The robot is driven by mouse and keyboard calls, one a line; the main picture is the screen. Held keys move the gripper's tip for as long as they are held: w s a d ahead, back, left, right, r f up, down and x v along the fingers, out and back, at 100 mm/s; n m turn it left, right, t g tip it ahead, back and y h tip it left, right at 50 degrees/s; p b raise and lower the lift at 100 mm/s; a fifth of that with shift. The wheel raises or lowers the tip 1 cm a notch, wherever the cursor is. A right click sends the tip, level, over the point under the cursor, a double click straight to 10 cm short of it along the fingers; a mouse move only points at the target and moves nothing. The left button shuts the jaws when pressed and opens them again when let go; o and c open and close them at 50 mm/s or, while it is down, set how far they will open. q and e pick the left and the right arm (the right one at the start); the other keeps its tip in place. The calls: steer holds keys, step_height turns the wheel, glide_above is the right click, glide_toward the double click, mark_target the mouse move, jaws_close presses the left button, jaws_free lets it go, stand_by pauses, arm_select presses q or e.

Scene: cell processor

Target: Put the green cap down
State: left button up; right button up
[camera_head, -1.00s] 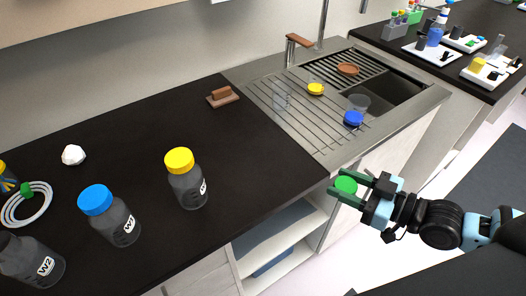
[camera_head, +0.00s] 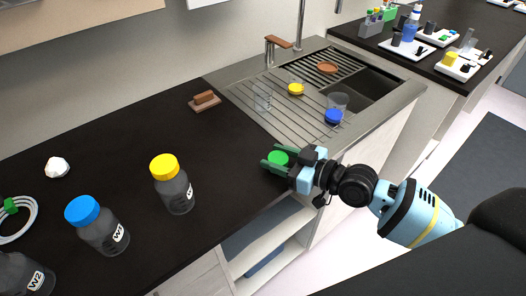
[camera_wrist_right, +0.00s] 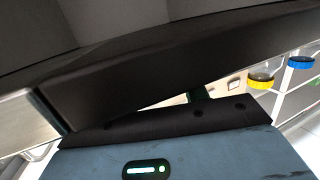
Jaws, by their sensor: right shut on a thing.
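The green cap (camera_head: 278,158) is between the fingers of my right gripper (camera_head: 273,160), which is shut on it. In the head view the gripper and cap are over the front right edge of the dark countertop (camera_head: 225,140), just before the sink's drainboard. I cannot tell whether the cap touches the counter. In the right wrist view the cap is not clearly visible; only a bit of a green finger (camera_wrist_right: 199,94) shows. My left gripper is not in view.
A yellow-capped bottle (camera_head: 173,184) and a blue-capped bottle (camera_head: 98,226) stand left on the counter. A brown block (camera_head: 204,101) lies near the back. Counter between bottles and gripper is clear.

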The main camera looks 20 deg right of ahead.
mark_target(270, 155)
steer(key=x, duration=0.4)
steer(key=shift+a+r, duration=0.15)
steer(key=shift+r, duration=0.25)
steer(key=shift+w+f+p, duration=0.1)
steer(key=shift+f+p, duration=0.2)
steer(key=shift+f, duration=0.1)
